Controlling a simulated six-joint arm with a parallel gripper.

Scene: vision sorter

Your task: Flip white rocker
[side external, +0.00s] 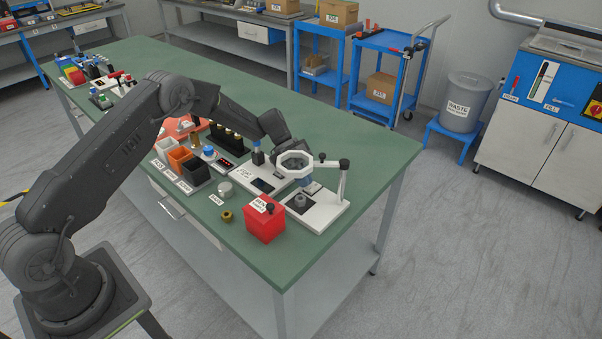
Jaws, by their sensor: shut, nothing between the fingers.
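My gripper (304,180) is at the white inspection stand (325,212), low behind its octagonal ring (295,160). It is shut and holds nothing. The ring and my wrist hide most of the fingers, and I cannot tell whether they touch anything. I cannot make out the white rocker for certain at this size. A white unit (262,183) with a dark display lies just left of the stand, partly under my wrist.
A red box (264,222) with a black knob stands in front of the stand. White, orange and black bins (195,172) stand further left. The green bench's (375,155) right end is clear.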

